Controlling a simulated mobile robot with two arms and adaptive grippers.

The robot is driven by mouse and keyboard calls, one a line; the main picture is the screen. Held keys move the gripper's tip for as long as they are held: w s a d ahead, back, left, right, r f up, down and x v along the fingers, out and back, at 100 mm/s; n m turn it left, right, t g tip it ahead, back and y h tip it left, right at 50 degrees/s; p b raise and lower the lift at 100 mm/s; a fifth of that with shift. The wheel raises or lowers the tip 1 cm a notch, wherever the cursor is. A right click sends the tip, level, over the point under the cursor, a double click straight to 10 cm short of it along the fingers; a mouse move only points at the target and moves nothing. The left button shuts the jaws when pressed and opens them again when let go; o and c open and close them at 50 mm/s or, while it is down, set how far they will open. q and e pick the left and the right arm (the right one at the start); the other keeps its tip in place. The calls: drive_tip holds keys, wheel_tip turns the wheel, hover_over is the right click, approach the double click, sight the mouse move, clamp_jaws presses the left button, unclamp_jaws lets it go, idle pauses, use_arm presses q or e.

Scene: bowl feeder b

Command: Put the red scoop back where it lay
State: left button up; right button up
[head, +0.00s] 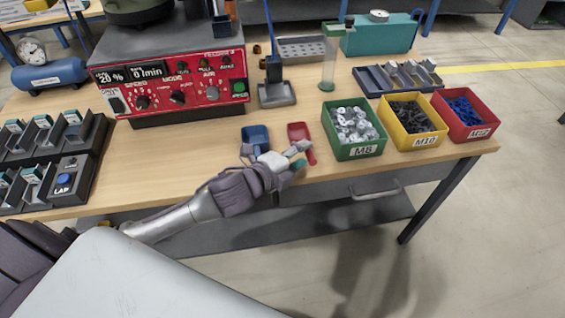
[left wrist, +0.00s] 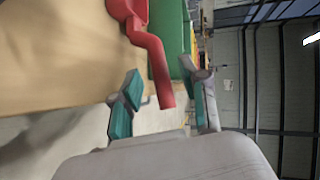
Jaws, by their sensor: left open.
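The red scoop (head: 299,131) lies near the front edge of the table, its handle pointing towards the front. In the left wrist view the handle (left wrist: 155,62) reaches down between my fingers. My left gripper (head: 298,156) is at the table's front edge, by the handle's end. In the left wrist view its two teal-padded fingers (left wrist: 166,88) stand apart on either side of the handle end, with gaps on both sides. A blue scoop (head: 256,134) lies to the left of the red one. My right gripper is not in view.
A green bin of metal parts (head: 355,152) stands close to the right of the red scoop, with yellow (head: 415,141) and red (head: 470,130) bins beyond. The red control box (head: 172,86) stands behind to the left. Bare tabletop (head: 190,150) lies left of the blue scoop.

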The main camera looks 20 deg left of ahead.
use_arm(q)
drive_tip(key=v, duration=0.9)
drive_tip(key=shift+s, duration=0.3)
drive_tip(key=shift+a, duration=0.15)
